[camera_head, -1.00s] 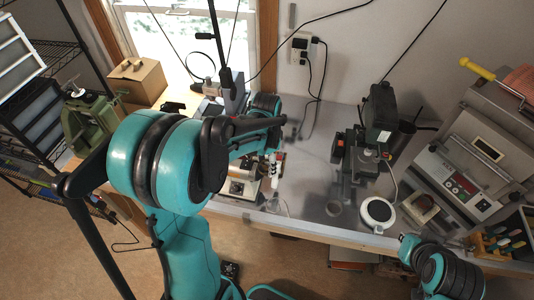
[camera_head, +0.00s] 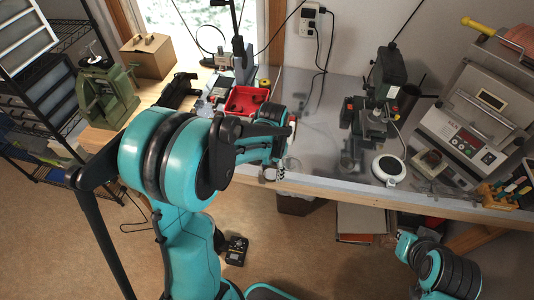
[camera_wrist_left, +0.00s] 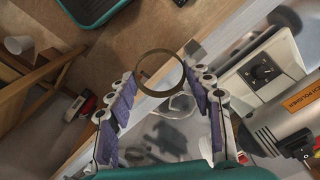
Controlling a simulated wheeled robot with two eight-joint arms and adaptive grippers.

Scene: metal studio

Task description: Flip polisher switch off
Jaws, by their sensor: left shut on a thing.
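In the left wrist view, the polisher (camera_wrist_left: 278,122) stands at the right, a light grey metal body with an orange label reading POLISHER. A black knob (camera_wrist_left: 263,72) is on a plate beside it. A small black switch (camera_wrist_left: 304,153) sits at the lower right edge; its position is not clear. My left gripper (camera_wrist_left: 160,70) has its fingers around a thin brass-coloured ring (camera_wrist_left: 143,61), apart from the switch. In the head view my left gripper (camera_head: 276,168) is over the bench's front edge, largely hidden by its arm, and the polisher cannot be made out.
The metal bench (camera_head: 325,110) holds a red tray (camera_head: 247,100), a dark machine (camera_head: 382,95), a round white device (camera_head: 389,169) and a grey control box (camera_head: 475,120). The bench middle is fairly clear. My right arm (camera_head: 435,270) is low at right.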

